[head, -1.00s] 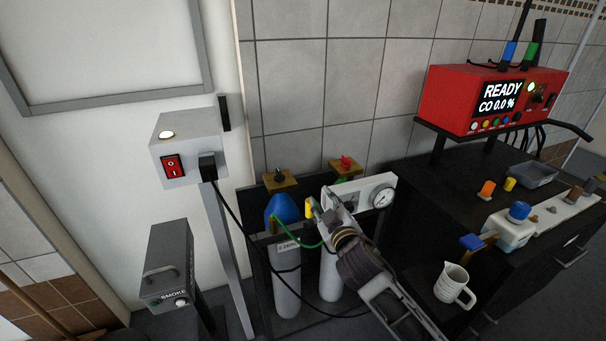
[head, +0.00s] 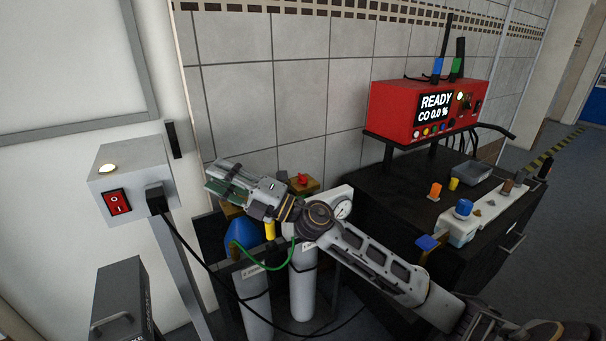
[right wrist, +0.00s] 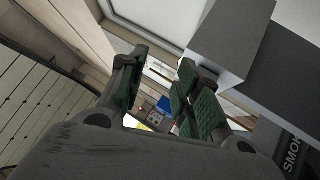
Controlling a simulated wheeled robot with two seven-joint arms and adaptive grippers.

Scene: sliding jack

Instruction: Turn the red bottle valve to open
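The red bottle valve (head: 303,178) sits on a brass block (head: 303,187) above the right-hand grey gas bottle (head: 303,285). My right gripper (head: 215,180) is to the left of the red valve, apart from it, above the left-hand bottle (head: 256,312). Its fingers point left, and part of my wrist is just below and left of the valve. The right wrist view shows the two green-padded fingers (right wrist: 163,62) spread with nothing between them. The left bottle's own valve is hidden behind my gripper. My left gripper is not in view.
A gauge panel (head: 342,208) stands right of the valve. A blue object (head: 241,232), a yellow piece (head: 269,230) and a green hose (head: 262,268) are near the bottles. A switch box (head: 132,185) stands left. A black cabinet (head: 370,190) with a red analyser (head: 395,98) is right.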

